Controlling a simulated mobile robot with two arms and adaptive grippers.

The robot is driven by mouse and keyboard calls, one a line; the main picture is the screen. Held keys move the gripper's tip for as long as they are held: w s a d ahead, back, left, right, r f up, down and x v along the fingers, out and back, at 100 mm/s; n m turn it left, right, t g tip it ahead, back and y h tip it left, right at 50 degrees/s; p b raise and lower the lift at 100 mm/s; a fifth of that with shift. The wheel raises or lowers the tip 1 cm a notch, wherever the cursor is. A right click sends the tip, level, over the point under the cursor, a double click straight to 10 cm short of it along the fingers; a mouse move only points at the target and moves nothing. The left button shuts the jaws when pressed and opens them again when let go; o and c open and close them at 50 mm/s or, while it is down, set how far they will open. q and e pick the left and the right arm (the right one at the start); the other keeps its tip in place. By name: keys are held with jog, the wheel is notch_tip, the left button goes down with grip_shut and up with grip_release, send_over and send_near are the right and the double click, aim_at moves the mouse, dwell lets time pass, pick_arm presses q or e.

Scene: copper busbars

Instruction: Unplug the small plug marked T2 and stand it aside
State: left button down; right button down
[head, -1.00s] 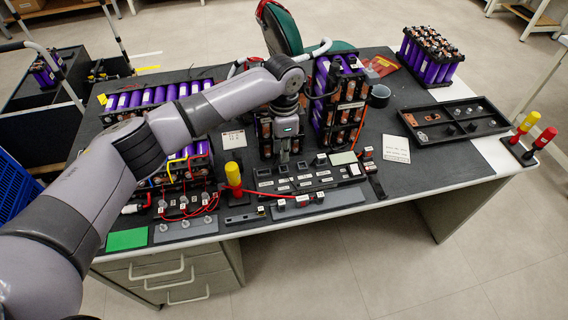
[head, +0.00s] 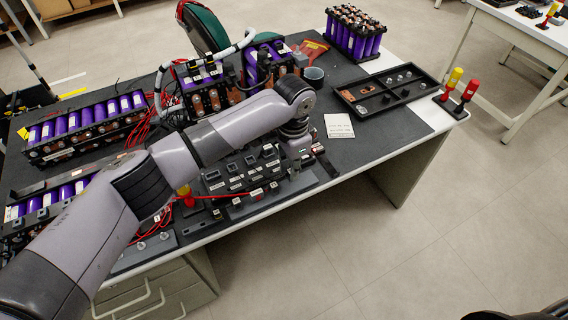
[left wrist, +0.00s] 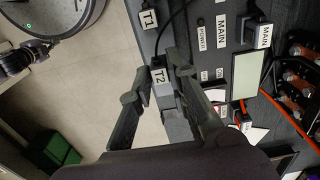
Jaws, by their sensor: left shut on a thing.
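The small plug marked T2 (left wrist: 160,77) is in the left wrist view, a dark block with a white label and a black cable. The fingers of my left gripper (left wrist: 160,72) are on either side of it, shut on it. In the head view my left gripper (head: 302,164) points down at the right end of the black socket panel (head: 238,186); the arm hides the plug there. The label T1 (left wrist: 148,19) is beside T2 in the left wrist view. I cannot tell whether T2 is still seated.
A white card (head: 339,125) lies right of the panel, with a black parts tray (head: 376,106) beyond. Yellow and red handles (head: 462,88) stand at the right desk corner. Bare desk surrounds the card.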

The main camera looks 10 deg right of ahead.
pick_arm(q)
jog(key=shift+f+b, duration=0.4)
jog(key=shift+f, duration=0.3)
jog(key=shift+f+p, duration=0.1)
jog(key=shift+p, duration=0.25)
jog(key=shift+f, duration=0.2)
pick_arm(e)
jog(key=shift+f, duration=0.4)
pick_arm(q)
jog(key=shift+f+p, duration=0.5)
jog(key=shift+p, duration=0.05)
pick_arm(e)
jog(key=shift+r, duration=0.5)
pick_arm(q)
jog(key=c, duration=1.4)
grip_release()
jog(key=shift+c, duration=0.2)
